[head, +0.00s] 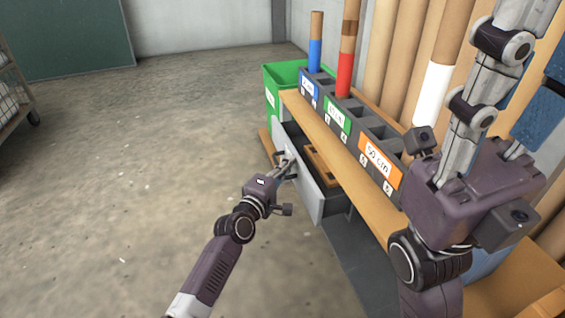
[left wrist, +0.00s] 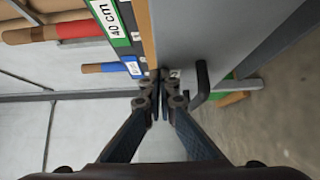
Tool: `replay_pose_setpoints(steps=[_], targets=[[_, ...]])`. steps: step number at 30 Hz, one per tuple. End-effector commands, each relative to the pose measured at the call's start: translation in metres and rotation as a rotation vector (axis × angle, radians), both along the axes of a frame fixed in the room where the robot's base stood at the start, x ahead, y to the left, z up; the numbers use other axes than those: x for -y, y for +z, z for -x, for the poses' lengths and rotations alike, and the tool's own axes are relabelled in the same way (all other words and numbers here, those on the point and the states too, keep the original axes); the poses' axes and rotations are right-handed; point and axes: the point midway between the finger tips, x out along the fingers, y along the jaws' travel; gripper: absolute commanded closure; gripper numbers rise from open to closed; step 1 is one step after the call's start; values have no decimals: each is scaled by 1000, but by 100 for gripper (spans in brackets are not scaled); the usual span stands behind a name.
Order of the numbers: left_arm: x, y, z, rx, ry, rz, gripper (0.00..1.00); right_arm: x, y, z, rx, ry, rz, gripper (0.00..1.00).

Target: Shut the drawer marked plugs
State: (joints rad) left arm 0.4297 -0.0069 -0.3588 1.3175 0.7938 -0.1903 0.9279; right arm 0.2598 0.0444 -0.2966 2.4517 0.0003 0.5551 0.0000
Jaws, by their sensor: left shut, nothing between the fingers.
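The drawer's grey front panel (head: 306,195) stands out from the bench in the head view, so the drawer is open. A wooden piece (head: 322,168) shows inside it. No plugs marking is readable. My left gripper (head: 288,166) is shut and empty at the panel's outer face, by the handle. In the left wrist view its fingertips (left wrist: 160,76) are together close to the grey panel (left wrist: 220,35), with the dark bar handle (left wrist: 200,84) just right of them. I cannot tell whether they touch. My right gripper (head: 500,110) is raised close to the camera at right; its fingertips are not clear.
Above the drawer, a wooden shelf (head: 338,150) carries a grey rack (head: 362,128) with coloured length labels and banded tubes. A green bin (head: 272,97) stands behind. Tall brown rolls line the wall at right. Open concrete floor (head: 130,180) lies to the left.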

Motion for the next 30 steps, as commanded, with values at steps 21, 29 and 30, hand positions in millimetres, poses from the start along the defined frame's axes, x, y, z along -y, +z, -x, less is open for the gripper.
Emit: replay_pose_setpoints(steps=[21, 29, 30], targets=[[32, 0, -10, 0, 0, 0, 100, 0, -2, 0, -12, 7, -3, 60], [30, 0, -9, -1, 1, 0, 100, 1, 1, 1, -5, 5, -4, 60], [30, 0, -8, -1, 2, 0, 100, 1, 2, 2, -3, 4, -5, 60]])
